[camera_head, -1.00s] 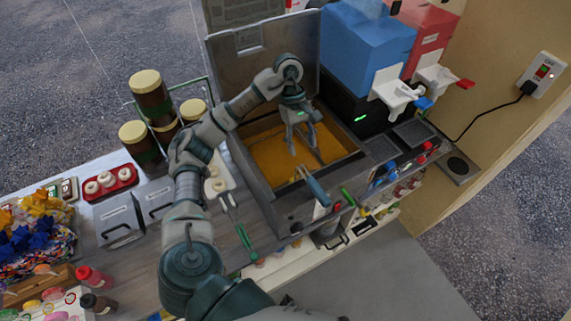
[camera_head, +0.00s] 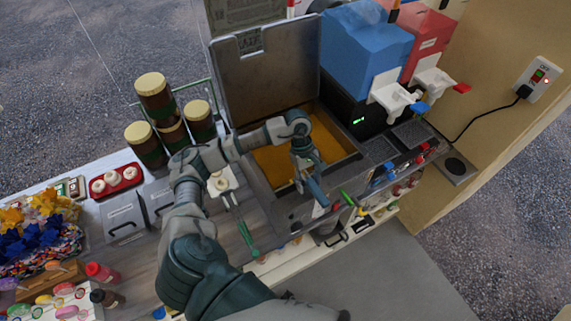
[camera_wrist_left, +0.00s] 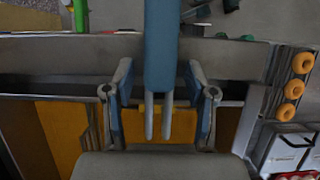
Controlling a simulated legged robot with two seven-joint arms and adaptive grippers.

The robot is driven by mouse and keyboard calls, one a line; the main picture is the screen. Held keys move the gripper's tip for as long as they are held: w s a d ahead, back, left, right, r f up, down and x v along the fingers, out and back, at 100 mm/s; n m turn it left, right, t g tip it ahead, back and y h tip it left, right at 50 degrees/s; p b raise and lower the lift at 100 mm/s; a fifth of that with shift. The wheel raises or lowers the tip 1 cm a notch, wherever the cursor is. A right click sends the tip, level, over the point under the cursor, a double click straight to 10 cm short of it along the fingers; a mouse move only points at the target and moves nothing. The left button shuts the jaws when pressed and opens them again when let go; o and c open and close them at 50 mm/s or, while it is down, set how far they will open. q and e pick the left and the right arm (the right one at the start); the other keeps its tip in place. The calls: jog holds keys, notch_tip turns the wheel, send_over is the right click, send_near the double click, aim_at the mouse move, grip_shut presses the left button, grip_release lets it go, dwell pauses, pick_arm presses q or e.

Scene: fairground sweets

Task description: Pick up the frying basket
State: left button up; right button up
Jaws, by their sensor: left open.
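The frying basket shows mainly as its blue handle (camera_head: 317,191), which sticks out over the front edge of the fryer. In the left wrist view the handle (camera_wrist_left: 161,45) runs down the middle and ends in two metal rods. The basket's body is hidden by my arm and gripper. My left gripper (camera_head: 306,178) is over the front of the fryer at the handle. In the wrist view its fingers (camera_wrist_left: 160,82) are open, one on each side of the handle, with gaps visible between. My right gripper is not in view.
The fryer (camera_head: 271,204) holds orange oil, and its raised lid (camera_head: 265,75) stands behind. Blue and red dispensers (camera_head: 365,50) stand to the right. Brown jars (camera_head: 155,97) and a red tray (camera_head: 117,192) of rings are to the left. Green-handled tongs (camera_head: 247,238) lie left of the fryer.

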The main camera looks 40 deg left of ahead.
pick_arm(q)
jog(key=shift+d, duration=0.1)
grip_shut()
jog(key=shift+w+r, duration=0.1)
jog(key=shift+r, duration=0.1)
